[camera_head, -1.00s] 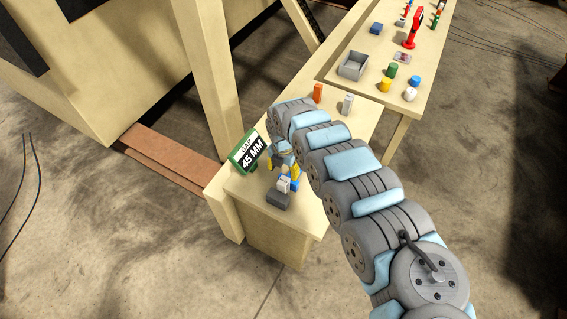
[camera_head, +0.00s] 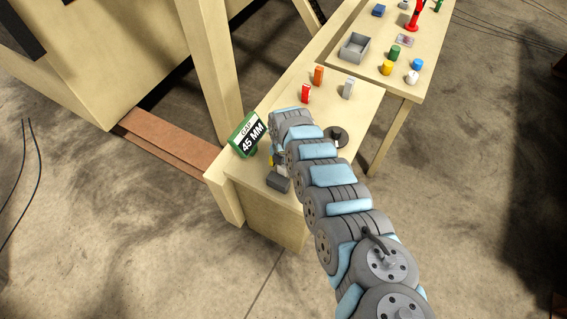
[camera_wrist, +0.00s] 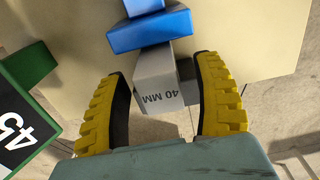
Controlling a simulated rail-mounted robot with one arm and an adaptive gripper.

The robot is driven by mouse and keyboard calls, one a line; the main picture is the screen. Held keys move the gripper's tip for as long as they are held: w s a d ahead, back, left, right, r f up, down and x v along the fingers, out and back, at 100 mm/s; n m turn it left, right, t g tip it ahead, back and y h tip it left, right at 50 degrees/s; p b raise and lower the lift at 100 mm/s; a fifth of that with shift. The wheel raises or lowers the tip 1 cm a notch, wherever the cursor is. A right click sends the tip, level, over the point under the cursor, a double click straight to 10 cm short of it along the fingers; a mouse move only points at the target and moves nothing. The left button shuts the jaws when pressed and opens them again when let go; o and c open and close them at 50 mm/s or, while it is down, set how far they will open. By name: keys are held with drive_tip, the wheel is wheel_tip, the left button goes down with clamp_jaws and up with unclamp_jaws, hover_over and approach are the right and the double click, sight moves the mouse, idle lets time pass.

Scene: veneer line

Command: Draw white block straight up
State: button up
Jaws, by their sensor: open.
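A pale grey block marked 40 MM (camera_wrist: 158,80) stands between the two yellow-padded fingers of my gripper (camera_wrist: 160,70) in the wrist view. My gripper is open, with a gap on each side of the block. I cannot tell which pale piece is the white block. In the head view my arm mostly hides this spot, and a dark grey block (camera_head: 278,183) shows at the bench's near end.
A green-framed sign reading GAP 45 MM (camera_head: 247,135) stands close on the left. Red (camera_head: 306,93), orange (camera_head: 318,75) and grey (camera_head: 348,88) pieces and a dark round part (camera_head: 336,136) stand farther along the bench. A grey bin (camera_head: 354,47) is on the far table.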

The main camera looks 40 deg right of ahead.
drive_tip(key=shift+f, duration=0.3)
clamp_jaws()
drive_tip(key=shift+r, duration=0.2)
drive_tip(key=shift+r+p, duration=4.8)
drive_tip(key=shift+r, duration=1.05)
